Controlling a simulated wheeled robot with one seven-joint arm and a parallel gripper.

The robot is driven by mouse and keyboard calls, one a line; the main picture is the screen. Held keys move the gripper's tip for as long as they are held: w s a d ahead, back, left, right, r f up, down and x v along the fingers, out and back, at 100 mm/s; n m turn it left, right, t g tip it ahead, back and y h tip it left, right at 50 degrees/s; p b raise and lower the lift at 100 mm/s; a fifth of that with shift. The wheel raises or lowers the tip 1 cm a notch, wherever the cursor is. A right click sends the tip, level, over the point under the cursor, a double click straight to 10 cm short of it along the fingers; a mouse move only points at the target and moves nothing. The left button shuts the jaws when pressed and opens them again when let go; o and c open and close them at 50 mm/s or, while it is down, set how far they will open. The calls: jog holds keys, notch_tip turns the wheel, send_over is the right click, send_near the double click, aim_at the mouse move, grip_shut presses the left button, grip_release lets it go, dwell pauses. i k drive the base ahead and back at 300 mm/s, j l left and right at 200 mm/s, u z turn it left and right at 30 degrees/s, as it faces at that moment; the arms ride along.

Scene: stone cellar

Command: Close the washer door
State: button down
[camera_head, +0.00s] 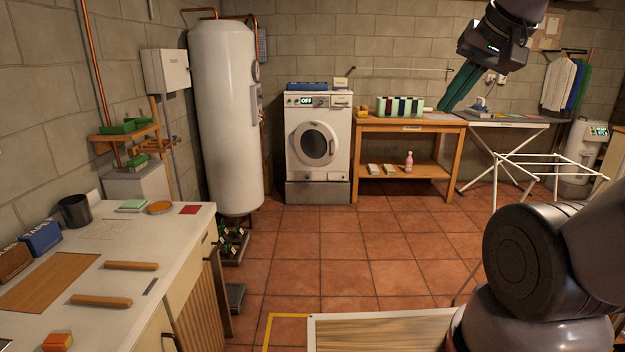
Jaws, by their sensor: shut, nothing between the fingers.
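The white washer (318,185) stands against the back wall on a grey base, with a lit panel reading OFF. Its round door (315,144) has a dark glass and a pale ring and faces me. From here I cannot tell whether the door sits flush or is slightly ajar. My gripper (446,107) hangs in the upper right with its green fingers together and empty. In the picture it is right of the washer, in front of the wooden bench, and apart from the door.
A tall white boiler (224,120) stands left of the washer. A wooden bench (397,126) with boxes stands right of it, then an ironing board and a white drying rack (530,158). A counter (190,225) fills the left foreground. The tiled floor (345,246) before the washer is clear.

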aim_at(314, 141)
jog(key=i, duration=4.15)
jog(key=i+u, duration=0.25)
jog(key=i, duration=0.15)
jog(key=i+l+u, duration=0.2)
jog(key=i, duration=0.2)
